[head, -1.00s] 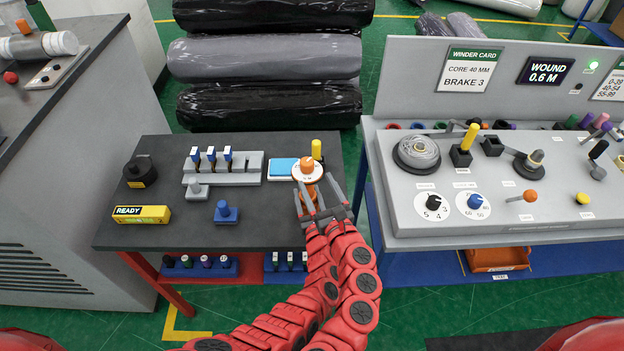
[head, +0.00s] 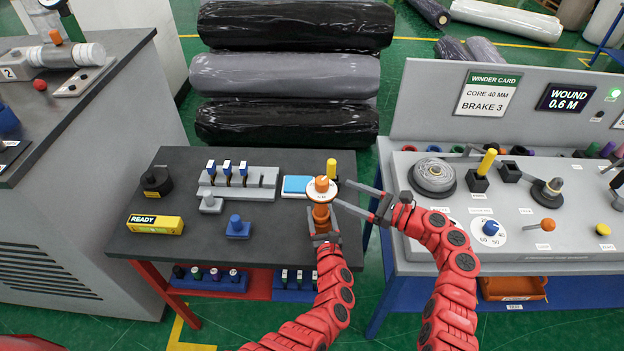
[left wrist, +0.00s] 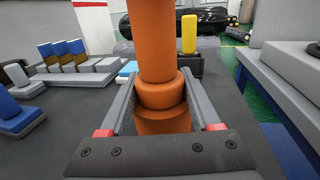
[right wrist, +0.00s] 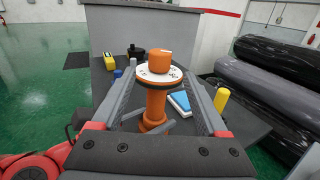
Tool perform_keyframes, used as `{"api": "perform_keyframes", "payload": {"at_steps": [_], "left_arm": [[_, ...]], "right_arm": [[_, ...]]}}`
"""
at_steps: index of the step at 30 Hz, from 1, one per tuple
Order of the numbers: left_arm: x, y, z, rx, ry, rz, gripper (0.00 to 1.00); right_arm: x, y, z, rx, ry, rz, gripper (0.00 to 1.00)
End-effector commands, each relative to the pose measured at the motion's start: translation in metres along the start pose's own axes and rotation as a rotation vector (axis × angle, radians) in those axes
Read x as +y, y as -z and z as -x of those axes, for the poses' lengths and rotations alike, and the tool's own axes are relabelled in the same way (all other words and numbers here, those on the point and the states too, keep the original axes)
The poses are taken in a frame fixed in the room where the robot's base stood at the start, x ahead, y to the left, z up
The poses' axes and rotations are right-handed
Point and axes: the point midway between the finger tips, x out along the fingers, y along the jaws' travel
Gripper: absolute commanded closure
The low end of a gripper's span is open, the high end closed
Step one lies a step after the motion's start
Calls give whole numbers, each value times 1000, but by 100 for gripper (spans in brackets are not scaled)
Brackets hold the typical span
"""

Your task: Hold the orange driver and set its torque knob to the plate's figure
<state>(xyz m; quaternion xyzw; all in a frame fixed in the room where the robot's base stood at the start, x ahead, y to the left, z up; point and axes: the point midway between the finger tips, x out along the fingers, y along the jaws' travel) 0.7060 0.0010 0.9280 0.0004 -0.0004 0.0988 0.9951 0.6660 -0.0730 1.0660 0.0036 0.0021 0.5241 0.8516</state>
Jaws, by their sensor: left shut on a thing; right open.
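The orange driver (head: 321,212) stands upright near the right end of the dark bench, with a white dial disc (head: 334,194) and an orange knob (head: 322,184) on top. My left gripper (left wrist: 161,103) is shut around its orange body below the disc. My right gripper (head: 352,200) is open and empty to the right of the driver. In the right wrist view the knob (right wrist: 159,61) and disc (right wrist: 150,73) appear between and beyond its fingers. The dial's figures are too small to read. No plate with a torque figure is clearly readable.
A yellow peg (head: 331,168) and a blue-and-white pad (head: 297,185) stand close behind the driver. A grey rack (head: 262,186), a blue block (head: 238,228) and a yellow READY box (head: 155,224) lie to the left. The winder console (head: 540,225) stands to the right.

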Motion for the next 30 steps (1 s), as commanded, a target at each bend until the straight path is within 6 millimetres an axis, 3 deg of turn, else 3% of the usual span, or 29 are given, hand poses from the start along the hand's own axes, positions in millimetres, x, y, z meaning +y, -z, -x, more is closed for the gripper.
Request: {"api": "perform_keyframes", "payload": {"at_steps": [9, 15, 21, 28, 30], "left_arm": [[-1, 1, 1, 2, 2, 0, 100], [0, 1, 1, 2, 1, 0, 100], [0, 1, 1, 2, 1, 0, 100], [0, 1, 1, 2, 1, 0, 100], [0, 1, 1, 2, 1, 0, 100]], "right_arm": [[2, -1, -66, -1, -4, 1, 24], [0, -2, -98, -2, -2, 4, 24], [1, 0, -111, 0, -1, 1, 24], [1, 0, -112, -1, 0, 3, 24], [1, -1, -112, -1, 0, 3, 32]]}}
